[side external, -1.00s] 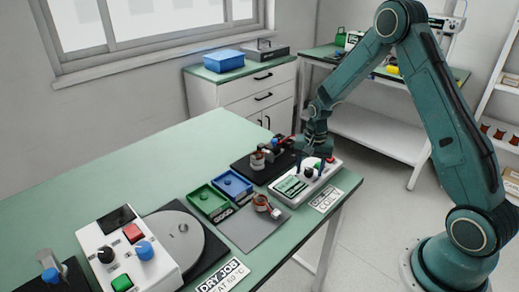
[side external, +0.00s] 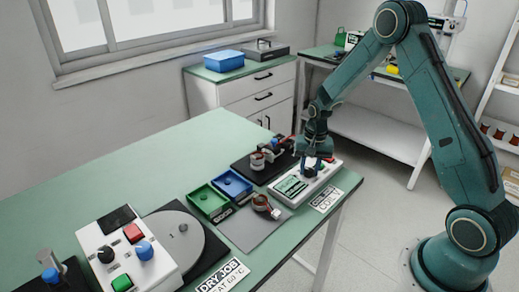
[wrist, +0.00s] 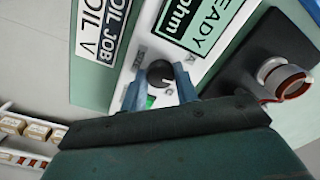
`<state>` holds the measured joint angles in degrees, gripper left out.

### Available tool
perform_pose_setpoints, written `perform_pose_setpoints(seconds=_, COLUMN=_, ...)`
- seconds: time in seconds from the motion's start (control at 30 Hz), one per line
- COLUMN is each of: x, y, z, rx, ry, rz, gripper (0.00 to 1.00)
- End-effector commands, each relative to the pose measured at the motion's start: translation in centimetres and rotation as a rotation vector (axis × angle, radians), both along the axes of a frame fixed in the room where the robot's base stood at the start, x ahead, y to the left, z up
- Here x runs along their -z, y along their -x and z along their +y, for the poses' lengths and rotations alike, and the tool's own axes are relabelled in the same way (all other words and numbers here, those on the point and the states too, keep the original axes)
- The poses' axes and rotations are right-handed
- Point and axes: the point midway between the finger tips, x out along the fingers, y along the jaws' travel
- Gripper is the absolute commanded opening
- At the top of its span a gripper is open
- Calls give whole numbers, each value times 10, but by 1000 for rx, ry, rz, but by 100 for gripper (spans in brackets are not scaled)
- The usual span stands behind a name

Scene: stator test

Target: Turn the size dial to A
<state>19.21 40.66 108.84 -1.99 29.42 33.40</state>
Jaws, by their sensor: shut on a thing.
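The size dial (wrist: 160,73) is a round black knob on the white tester (side external: 293,190). In the wrist view a letter A is printed to its right and a C below it. A small pale mark shows on the knob, but I cannot tell which letter it points to. My gripper (wrist: 161,78) has its two blue fingers on opposite sides of the dial, shut on it. In the side view my gripper (side external: 312,165) points down onto the tester's right end, where its fingers mostly hide the dial.
A green button (wrist: 150,101) lies close to the dial. The tester's screen (wrist: 205,25) reads READY. A black fixture (side external: 247,169) with a copper-wound part stands behind the tester. Blue (side external: 234,193) and green (side external: 202,206) trays and a grey mat (side external: 243,236) are to the left.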

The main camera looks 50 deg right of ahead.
Motion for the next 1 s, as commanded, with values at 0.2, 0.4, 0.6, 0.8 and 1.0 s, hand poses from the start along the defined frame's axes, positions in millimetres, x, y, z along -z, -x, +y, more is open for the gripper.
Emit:
perform_pose_setpoints(seconds=0.2, x=0, y=-1, z=-1, rx=-133, ry=1, rz=-2, gripper=7)
perform_pose_setpoints(seconds=0.4, x=0, y=-1, z=-1, rx=-298, ry=1, rz=-3, gripper=7)
perform_pose_setpoints(seconds=0.6, x=0, y=-1, z=-1, rx=-466, ry=1, rz=-3, gripper=7)
perform_pose_setpoints(seconds=0.8, x=0, y=-1, z=-1, rx=-602, ry=0, rz=-2, gripper=7)
perform_pose_setpoints(seconds=1.0, x=0, y=-1, z=-1, rx=-679, ry=1, rz=-2, gripper=7)
